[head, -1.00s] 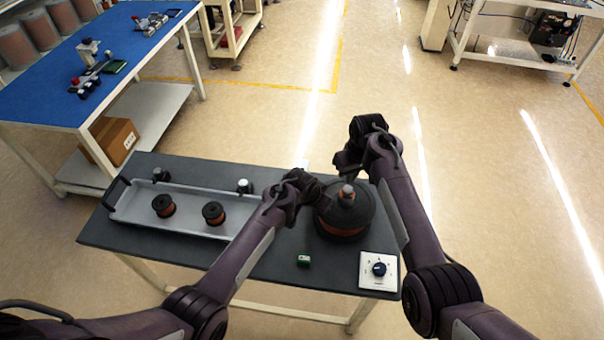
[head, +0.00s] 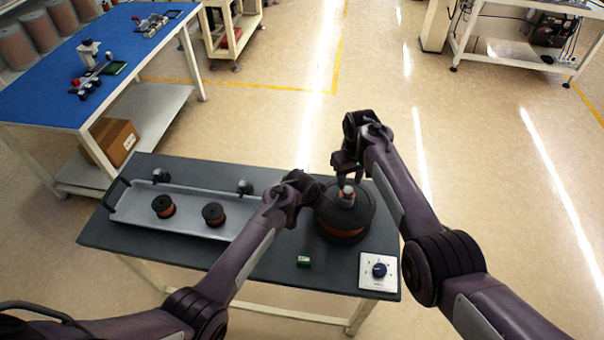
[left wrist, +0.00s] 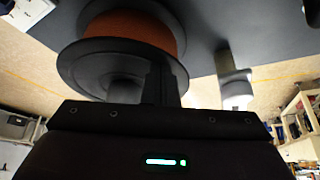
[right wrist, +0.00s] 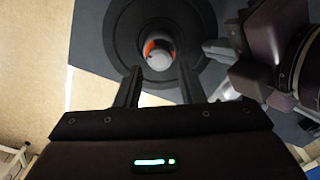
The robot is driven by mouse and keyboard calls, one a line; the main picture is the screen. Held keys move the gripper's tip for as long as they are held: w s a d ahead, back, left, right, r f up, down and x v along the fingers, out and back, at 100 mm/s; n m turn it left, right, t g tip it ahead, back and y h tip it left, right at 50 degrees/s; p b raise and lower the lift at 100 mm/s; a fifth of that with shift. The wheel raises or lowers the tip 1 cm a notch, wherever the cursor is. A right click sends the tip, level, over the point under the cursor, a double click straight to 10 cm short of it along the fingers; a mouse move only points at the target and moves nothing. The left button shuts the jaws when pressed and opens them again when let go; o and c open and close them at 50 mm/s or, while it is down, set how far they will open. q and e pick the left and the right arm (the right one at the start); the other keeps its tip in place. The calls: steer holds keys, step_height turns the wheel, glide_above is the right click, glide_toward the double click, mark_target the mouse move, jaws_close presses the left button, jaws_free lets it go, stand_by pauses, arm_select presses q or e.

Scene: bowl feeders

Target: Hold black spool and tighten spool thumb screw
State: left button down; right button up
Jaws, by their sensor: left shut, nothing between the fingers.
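The large black spool (head: 340,226) with orange winding stands at the right of the dark table. Its grey-topped thumb screw (head: 347,193) rises from the centre. The spool's flange and orange winding fill the top of the left wrist view (left wrist: 108,62). My left gripper (head: 318,194) is shut and empty at the spool's left side; whether it touches the flange I cannot tell. My right gripper (head: 345,174) is open above the spool, fingers pointing down. In the right wrist view the thumb screw (right wrist: 158,56) shows beyond and between the two spread fingers.
A grey tray (head: 135,212) holds two small spools (head: 213,213) on the table's left. A small green part (head: 303,261) and a white dial panel (head: 366,284) lie at the front. A blue bench (head: 45,75) stands behind left.

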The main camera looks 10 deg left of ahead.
arm_select(q)
steer(key=shift+s+f, duration=0.2)
steer(key=shift+f, duration=0.05)
arm_select(e)
steer(key=shift+f, duration=0.3)
steer(key=shift+f, duration=0.5)
steer(key=shift+f, duration=0.1)
